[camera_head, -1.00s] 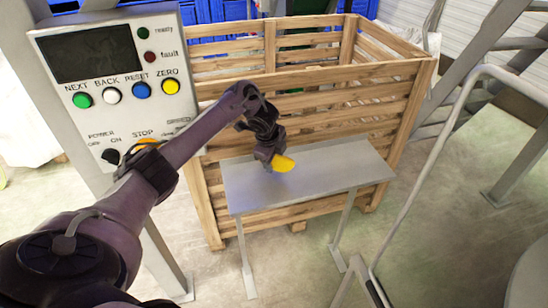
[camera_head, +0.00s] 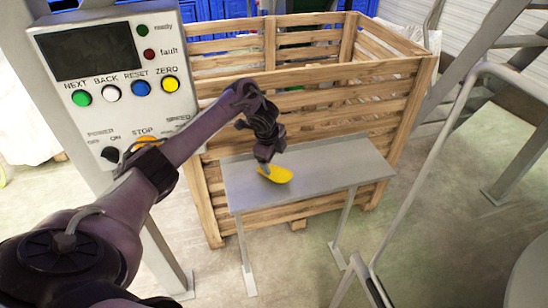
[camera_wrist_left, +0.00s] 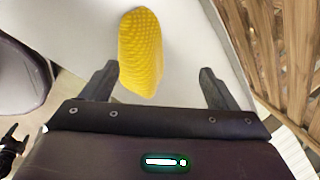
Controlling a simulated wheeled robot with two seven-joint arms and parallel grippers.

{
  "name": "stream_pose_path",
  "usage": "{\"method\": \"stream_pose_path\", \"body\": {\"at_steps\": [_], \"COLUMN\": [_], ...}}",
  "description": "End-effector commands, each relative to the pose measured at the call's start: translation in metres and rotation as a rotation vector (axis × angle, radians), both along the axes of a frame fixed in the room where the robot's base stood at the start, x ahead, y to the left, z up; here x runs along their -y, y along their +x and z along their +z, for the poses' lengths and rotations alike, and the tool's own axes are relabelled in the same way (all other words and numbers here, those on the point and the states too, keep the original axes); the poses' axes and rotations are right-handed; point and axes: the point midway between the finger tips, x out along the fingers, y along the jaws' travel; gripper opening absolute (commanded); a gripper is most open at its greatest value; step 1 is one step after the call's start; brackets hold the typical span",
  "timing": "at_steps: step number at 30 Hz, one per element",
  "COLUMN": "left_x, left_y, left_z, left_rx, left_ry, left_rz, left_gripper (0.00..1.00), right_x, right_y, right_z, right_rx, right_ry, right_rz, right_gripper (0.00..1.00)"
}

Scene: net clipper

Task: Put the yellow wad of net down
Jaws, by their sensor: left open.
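The yellow wad of net (camera_head: 275,174) lies on the grey metal shelf table (camera_head: 310,180) in front of the wooden crate. My left gripper (camera_head: 264,163) is just above it, pointing down. In the left wrist view the wad (camera_wrist_left: 140,52) has a bumpy net surface and lies between the two spread fingers of my left gripper (camera_wrist_left: 157,85), nearer the left finger. A gap shows between the wad and the right finger. The left gripper is open.
A slatted wooden crate (camera_head: 345,105) stands right behind the table. A control panel (camera_head: 112,80) with coloured buttons is at the left. A metal rail (camera_head: 425,170) rises at the right. The right part of the table top is bare.

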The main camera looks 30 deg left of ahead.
Motion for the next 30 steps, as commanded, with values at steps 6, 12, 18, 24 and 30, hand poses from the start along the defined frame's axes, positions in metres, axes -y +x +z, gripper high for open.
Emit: {"method": "stream_pose_path", "body": {"at_steps": [6,12,18,24,30], "left_x": [0.000,0.000,0.002,0.002,0.003], "left_y": [-0.011,-0.024,-0.033,-0.036,-0.035], "left_z": [0.050,0.092,0.114,0.118,0.118], "left_rx": [0.005,0.005,0.003,0.000,0.000], "left_ry": [0.005,0.006,0.003,0.001,0.000], "left_rz": [-0.003,0.000,-0.001,0.000,0.000], "left_gripper": [0.81,0.81,0.81,0.81,0.81], "right_x": [0.000,0.000,0.000,0.000,0.000], "right_y": [0.000,0.000,0.000,0.000,0.000], "right_z": [0.012,0.041,0.054,0.056,0.055], "right_rx": [-0.001,-0.001,-0.001,-0.001,0.000], "right_ry": [0.000,0.000,0.000,0.000,0.000], "right_rz": [0.000,0.000,0.000,0.000,0.000], "right_gripper": [0.81,0.81,0.81,0.81,0.81]}}
